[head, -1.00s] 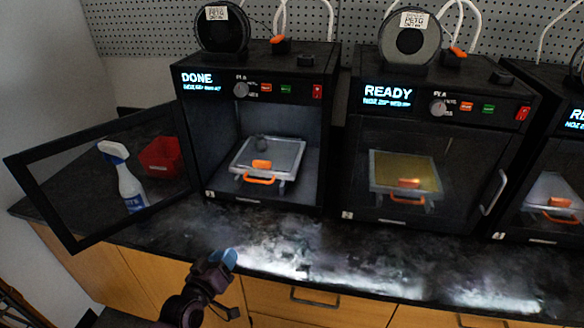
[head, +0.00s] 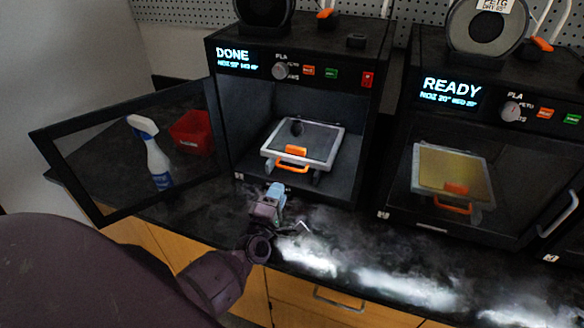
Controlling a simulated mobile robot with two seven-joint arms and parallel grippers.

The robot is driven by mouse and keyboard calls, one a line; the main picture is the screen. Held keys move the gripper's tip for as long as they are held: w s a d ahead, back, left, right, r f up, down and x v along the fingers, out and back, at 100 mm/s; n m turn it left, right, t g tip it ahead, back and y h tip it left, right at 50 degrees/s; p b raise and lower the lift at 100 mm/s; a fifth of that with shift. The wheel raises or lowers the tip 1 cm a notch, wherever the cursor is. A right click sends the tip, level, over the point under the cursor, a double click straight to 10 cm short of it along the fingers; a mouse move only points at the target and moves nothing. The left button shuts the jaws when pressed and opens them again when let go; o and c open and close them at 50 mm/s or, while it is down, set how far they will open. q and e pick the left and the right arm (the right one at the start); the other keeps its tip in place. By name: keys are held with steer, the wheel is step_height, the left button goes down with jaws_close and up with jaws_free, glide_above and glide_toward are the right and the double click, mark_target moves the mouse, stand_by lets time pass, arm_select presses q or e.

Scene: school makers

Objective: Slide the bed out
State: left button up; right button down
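The bed (head: 318,141), a grey plate with a pale frame and an orange handle (head: 292,157) at its front, sits inside the open printer (head: 228,115) whose screen reads DONE. A small dark object (head: 297,127) lies on the bed. My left gripper (head: 276,191) is in front of this printer, over the counter's front part, with its blue-tipped end toward the opening. It is apart from the handle. Its fingers are too small and overlapped to tell open from shut. My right gripper is out of view.
The printer's door (head: 108,214) stands swung open to the left. A spray bottle (head: 158,170) and a red bin (head: 190,131) show through it. A closed printer (head: 398,215) reading READY stands to the right. The dark counter (head: 350,245) is clear in front.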

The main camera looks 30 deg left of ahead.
mark_target(290, 169)
arm_select(q)
steer(key=x, duration=0.9)
steer(key=shift+w+r, duration=0.1)
steer(key=shift+w, duration=0.2)
jaws_close()
